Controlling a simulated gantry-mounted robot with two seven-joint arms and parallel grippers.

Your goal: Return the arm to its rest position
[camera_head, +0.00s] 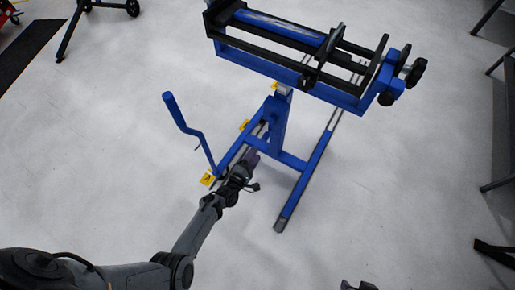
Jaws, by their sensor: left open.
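My left arm (200,228) comes in from the bottom left and reaches up toward the middle of the picture. My left gripper (251,168) is at its end, open, in front of the base of a blue stand (280,130). A small dark purplish shape shows at the fingertips, too small to make out. I cannot tell whether the gripper touches the stand's base. A small dark grey part (358,285) shows at the bottom edge; it may be the tip of my right gripper, mostly cut off.
The blue stand carries a black and blue clamp frame (300,50) at the top. A blue lever (188,130) rises left of my left gripper. A blue floor leg (308,180) extends to its right.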

